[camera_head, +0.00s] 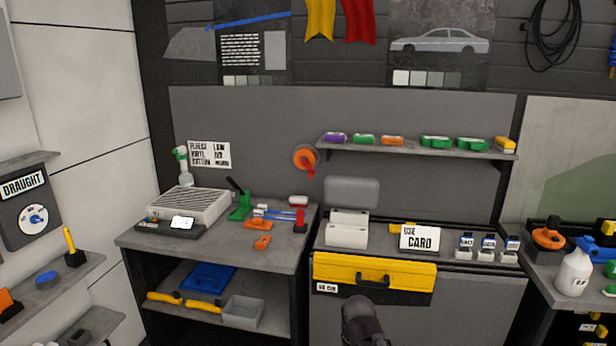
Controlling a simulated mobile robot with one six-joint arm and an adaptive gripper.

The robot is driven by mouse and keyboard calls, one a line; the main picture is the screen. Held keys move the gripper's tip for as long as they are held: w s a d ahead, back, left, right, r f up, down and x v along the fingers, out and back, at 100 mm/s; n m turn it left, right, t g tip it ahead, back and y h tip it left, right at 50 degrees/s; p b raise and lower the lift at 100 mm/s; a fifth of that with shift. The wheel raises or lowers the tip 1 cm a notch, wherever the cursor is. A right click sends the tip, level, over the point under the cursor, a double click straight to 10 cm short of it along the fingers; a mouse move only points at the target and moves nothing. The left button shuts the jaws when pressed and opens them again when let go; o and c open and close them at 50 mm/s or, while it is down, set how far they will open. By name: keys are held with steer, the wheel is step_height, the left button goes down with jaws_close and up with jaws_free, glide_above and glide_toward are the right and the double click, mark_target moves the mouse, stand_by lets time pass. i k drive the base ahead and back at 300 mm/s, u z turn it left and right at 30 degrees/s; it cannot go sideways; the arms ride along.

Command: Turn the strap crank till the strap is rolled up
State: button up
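On the left bench, blue bands (280,214) stretch between small white-and-red parts and a red upright piece (300,222); they may be the strap and its holder, but they are too small to tell. An orange round disc with a red handle (305,158) is on the grey back panel above that bench, and it looks like a crank. I cannot tell which of these is the strap crank. A dark rounded end of my arm, seemingly my gripper (365,322), shows at the bottom centre, in front of the cabinet and apart from both. Its fingers cannot be made out.
A grey ribbed box (190,203) and green and orange tools crowd the left bench (285,260). A yellow drawer (335,270) with a dark handle is in the middle cabinet. A shelf (420,149) holds coloured pieces. A white spray bottle (574,272) stands right.

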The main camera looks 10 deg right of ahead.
mark_target(312, 171)
steer(key=z, duration=0.05)
steer(key=i, duration=0.95)
